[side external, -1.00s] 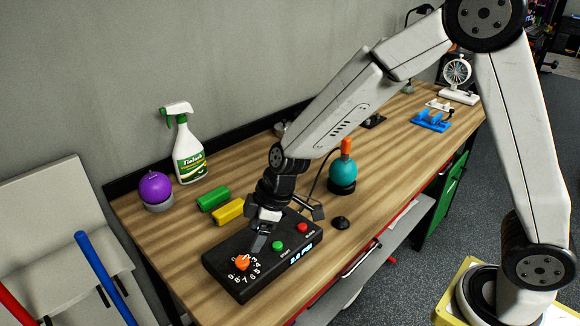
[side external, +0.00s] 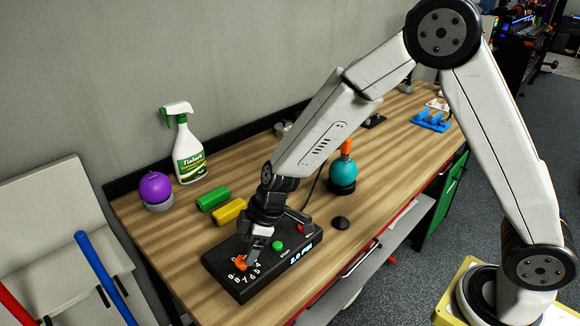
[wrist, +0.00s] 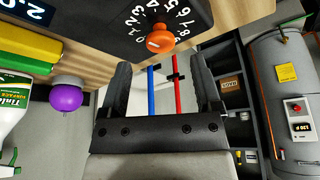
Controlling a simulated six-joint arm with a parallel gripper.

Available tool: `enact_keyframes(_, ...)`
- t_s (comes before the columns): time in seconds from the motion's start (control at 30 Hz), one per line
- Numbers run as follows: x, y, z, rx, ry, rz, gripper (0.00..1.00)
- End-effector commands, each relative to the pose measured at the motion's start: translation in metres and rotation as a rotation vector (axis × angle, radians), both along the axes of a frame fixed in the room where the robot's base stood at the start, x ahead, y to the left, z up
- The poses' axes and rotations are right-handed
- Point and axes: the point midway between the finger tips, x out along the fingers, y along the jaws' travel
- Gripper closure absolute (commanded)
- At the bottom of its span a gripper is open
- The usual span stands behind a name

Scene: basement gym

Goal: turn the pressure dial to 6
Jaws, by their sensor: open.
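The pressure dial is an orange knob (side external: 240,264) on a black control box (side external: 222,262) with white numbers around it. It also shows in the wrist view as an orange knob (wrist: 160,38) with a white mark, just beyond my fingertips. The box's display (side external: 301,254) appears to read 2.0 PSI. My gripper (side external: 248,262) is right at the knob in the side view and partly hides it and some numbers. In the wrist view my gripper (wrist: 159,66) is open, one finger on either side of the knob's line. I cannot tell whether a finger touches the knob.
A green button (side external: 278,245) and a red button (side external: 301,228) sit on the same box. Yellow (side external: 229,210) and green (side external: 213,198) blocks lie behind it. A purple ball (side external: 154,187), a spray bottle (side external: 187,150) and a teal bulb (side external: 343,173) stand farther back on the bench.

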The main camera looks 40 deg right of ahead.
Motion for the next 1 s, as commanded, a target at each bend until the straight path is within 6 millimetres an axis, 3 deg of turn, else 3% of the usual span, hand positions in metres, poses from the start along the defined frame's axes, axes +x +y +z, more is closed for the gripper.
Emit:
enact_keyframes(0.3, 0.005, 0.009, -0.027, -0.001, 0.002, 0.000, 0.18)
enact_keyframes(0.77, 0.007, 0.011, -0.032, -0.001, 0.001, 0.000, 0.18)
enact_keyframes(1.0, 0.007, 0.011, -0.032, -0.001, 0.000, 0.000, 0.95)
